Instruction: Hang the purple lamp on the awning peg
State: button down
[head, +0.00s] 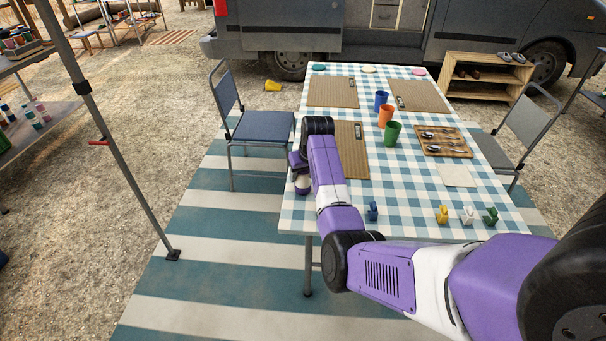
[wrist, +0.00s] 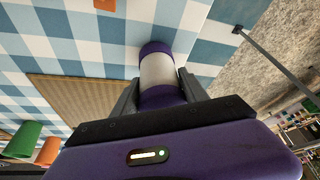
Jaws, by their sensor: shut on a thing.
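The purple lamp (wrist: 157,70) has purple ends and a pale middle. My gripper (wrist: 158,88) is shut on it, with one finger on each side. In the head view the lamp (head: 302,184) shows below my gripper (head: 299,164), at the table's near left edge. I cannot tell whether its base touches the tabletop. A red peg (head: 98,143) sticks out from the grey awning pole (head: 127,180), left of the table and well apart from the lamp. The peg is empty.
The table (head: 300,222) has a checked cloth and bears cups, woven mats, a cutlery tray (head: 443,149) and small coloured figures near its front edge. A blue chair (head: 262,126) stands at its left. The striped mat (head: 215,222) between pole and table is mostly clear.

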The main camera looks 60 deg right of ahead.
jog(key=c, duration=0.6)
grip_release()
jog(key=shift+f, duration=0.1)
jog(key=shift+f+b, duration=0.1)
jog(key=shift+b, duration=0.2)
jog(key=v, duration=0.8)
jog(key=shift+s+d, duration=0.15)
jog(key=shift+s, duration=0.2)
jog(key=shift+s+f, duration=0.1)
